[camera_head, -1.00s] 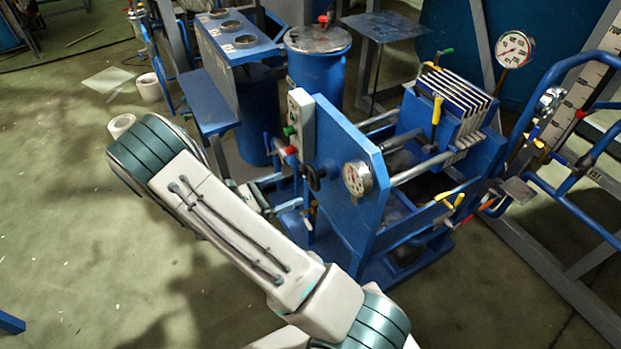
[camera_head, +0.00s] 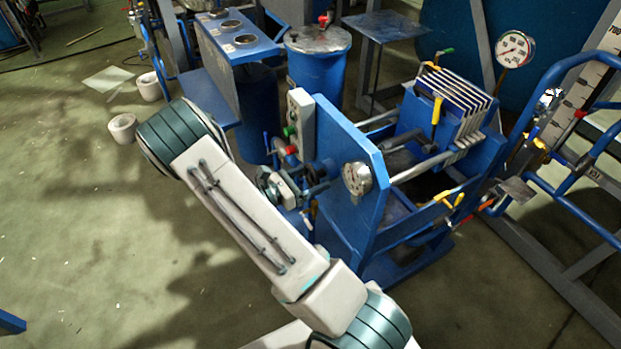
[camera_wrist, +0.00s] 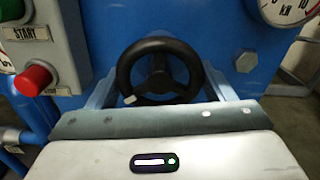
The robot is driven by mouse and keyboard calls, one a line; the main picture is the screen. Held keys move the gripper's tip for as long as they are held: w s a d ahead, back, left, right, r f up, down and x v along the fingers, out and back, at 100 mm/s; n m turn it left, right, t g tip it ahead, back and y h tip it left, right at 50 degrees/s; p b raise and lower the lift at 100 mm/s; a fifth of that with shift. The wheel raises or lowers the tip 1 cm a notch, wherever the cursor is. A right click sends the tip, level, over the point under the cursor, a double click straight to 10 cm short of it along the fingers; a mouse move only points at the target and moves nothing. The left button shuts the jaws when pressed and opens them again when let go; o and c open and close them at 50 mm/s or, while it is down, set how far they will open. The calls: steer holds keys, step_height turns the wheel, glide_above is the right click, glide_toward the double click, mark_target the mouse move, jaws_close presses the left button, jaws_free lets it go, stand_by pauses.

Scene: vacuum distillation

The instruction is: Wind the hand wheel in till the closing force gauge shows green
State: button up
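The black hand wheel (camera_wrist: 160,72) sits in the middle of the wrist view, on the blue end plate of the press (camera_head: 345,215). It has spokes and a pale mark low on its rim. My gripper (camera_wrist: 161,84) faces it with its two fingers spread, one on each side of the rim. I cannot tell whether they touch it. In the head view my gripper (camera_head: 314,182) is at the wheel and hides most of it. The closing force gauge (camera_head: 357,178) is right of the wheel; only its lower edge with "kN" shows in the wrist view (camera_wrist: 289,8). Its needle is unreadable.
A control box with a green START button and a red button (camera_wrist: 33,80) is close on the left of the wheel. A blue drum (camera_head: 318,60) and a blue bench (camera_head: 240,50) stand behind. Another gauge (camera_head: 515,49) is at the right. Floor at the left is mostly clear.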

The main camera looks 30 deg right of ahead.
steer(key=shift+f+m, duration=0.1)
steer(key=shift+m, duration=0.2)
steer(key=shift+c, duration=0.4)
steer(key=shift+m+b, duration=0.4)
steer(key=shift+m, duration=0.2)
steer(key=o, duration=1)
steer(key=a, duration=1.4)
steer(key=shift+s, duration=0.2)
